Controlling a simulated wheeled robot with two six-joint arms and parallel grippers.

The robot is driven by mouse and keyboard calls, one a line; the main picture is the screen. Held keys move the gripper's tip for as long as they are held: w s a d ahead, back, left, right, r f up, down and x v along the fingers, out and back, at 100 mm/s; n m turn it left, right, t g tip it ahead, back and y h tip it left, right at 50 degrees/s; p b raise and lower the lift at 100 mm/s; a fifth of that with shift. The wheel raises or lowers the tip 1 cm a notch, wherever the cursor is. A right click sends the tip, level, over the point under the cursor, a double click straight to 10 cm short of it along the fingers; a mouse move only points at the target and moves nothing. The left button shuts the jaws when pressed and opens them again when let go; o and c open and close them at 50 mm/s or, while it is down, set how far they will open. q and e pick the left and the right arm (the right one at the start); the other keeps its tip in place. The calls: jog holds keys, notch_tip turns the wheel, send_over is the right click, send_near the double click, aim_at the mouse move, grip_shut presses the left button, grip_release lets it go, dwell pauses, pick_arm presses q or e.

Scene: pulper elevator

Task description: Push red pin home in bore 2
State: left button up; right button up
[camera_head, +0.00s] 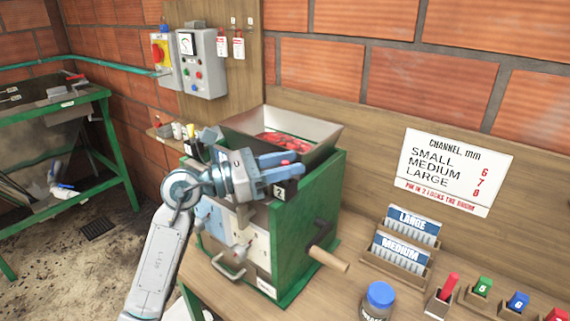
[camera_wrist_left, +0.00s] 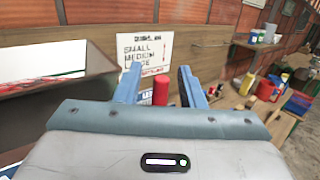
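My left gripper (camera_head: 285,166) is over the top of the green pulper (camera_head: 312,215), near the small plate marked 2 (camera_head: 280,191). Its two blue fingers are apart. A red pin (camera_wrist_left: 160,91) stands upright between the fingers in the left wrist view, with a visible gap on each side. In the head view only a small red bit shows between the fingers. The bore and how deep the pin sits are hidden. My right gripper is in neither view.
The hopper (camera_head: 325,132) with red cherries rises behind the gripper. A crank with a wooden handle (camera_head: 328,260) sticks out on the right. Card racks (camera_head: 400,253), a blue-lidded jar (camera_head: 379,298) and a red piece in a holder (camera_head: 449,287) stand on the bench.

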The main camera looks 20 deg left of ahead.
pick_arm(q)
jog(key=shift+r, duration=0.3)
jog(key=shift+s+a+f, duration=0.15)
jog(key=shift+a+f, duration=0.05)
jog(key=shift+f, duration=0.05)
jog(key=b+v, duration=0.5)
jog(key=v, duration=0.2)
jog(key=shift+s+a+f, duration=0.15)
jog(key=shift+s+a, duration=0.05)
jog(key=shift+a, duration=0.15)
jog(key=b+v, duration=0.3)
jog(key=shift+s+a, duration=0.25)
